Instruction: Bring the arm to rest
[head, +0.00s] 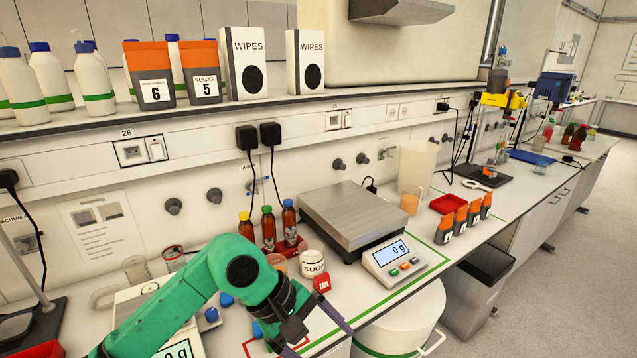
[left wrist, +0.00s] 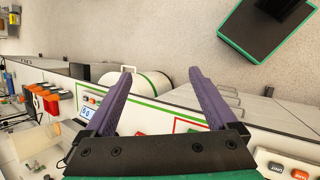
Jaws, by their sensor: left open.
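My left arm (head: 215,290) is green and reaches in from the lower left over the front of the bench. My left gripper (head: 318,335) has dark purple fingers and hangs near the bench's front edge. In the left wrist view the fingers of the left gripper (left wrist: 162,75) are spread wide with nothing between them. Beyond them are the bench edge, a white drum (left wrist: 145,84) and the floor. My right gripper is in neither view.
A jar labelled SUGAR (head: 312,259) and a red FAIL block (head: 321,283) stand close to the gripper. Behind are brown bottles (head: 268,229) and a large scale (head: 354,212) with its 0 g display (head: 394,251). Orange-topped containers (head: 460,219) stand farther right. The floor (head: 560,290) is clear.

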